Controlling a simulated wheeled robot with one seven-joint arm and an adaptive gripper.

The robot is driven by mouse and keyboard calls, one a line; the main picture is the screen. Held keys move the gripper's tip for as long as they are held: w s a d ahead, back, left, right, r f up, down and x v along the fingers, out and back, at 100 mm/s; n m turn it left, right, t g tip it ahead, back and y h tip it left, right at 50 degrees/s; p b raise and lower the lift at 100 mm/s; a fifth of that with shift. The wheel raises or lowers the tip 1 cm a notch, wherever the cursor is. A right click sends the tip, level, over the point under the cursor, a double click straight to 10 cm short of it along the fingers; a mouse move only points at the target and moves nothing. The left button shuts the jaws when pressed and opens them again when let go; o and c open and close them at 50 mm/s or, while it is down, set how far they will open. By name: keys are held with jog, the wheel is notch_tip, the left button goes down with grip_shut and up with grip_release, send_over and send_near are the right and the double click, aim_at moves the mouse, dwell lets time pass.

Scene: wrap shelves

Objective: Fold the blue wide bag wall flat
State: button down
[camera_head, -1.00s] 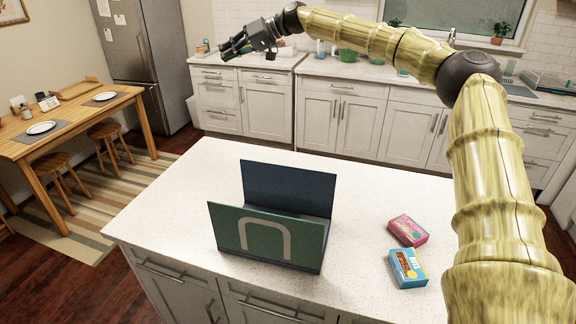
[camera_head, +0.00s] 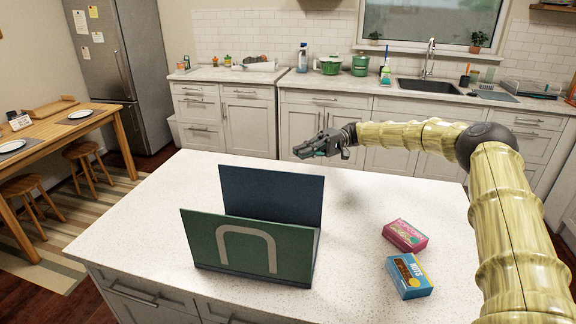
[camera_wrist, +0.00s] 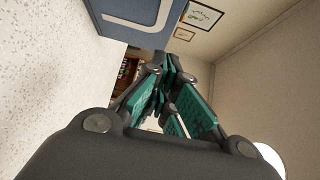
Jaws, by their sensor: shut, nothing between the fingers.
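The bag's blue wide wall (camera_head: 272,193) stands upright at the back of the bag on the white island counter. The green wide wall (camera_head: 247,245) with a pale arch-shaped handle mark stands upright in front, parallel to it. A low base joins them, and the ends look open. My gripper (camera_head: 303,152) is shut and empty, just past the upper right corner of the blue wall and apart from it, above the counter's far side. In the wrist view my gripper's green-padded fingers (camera_wrist: 168,78) point forward, and a blue panel (camera_wrist: 135,22) shows at the top.
A pink box (camera_head: 405,236) and a blue box (camera_head: 409,275) lie on the counter (camera_head: 130,215) right of the bag. My arm reaches in over the right side. The counter left of the bag is clear.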

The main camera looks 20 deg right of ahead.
jog(key=p, duration=0.5)
send_near(258, 171)
jog(key=w+x, duration=0.1)
jog(key=x, duration=0.3)
jog(key=shift+s+a+f+p, duration=0.25)
jog(key=shift+p, duration=0.2)
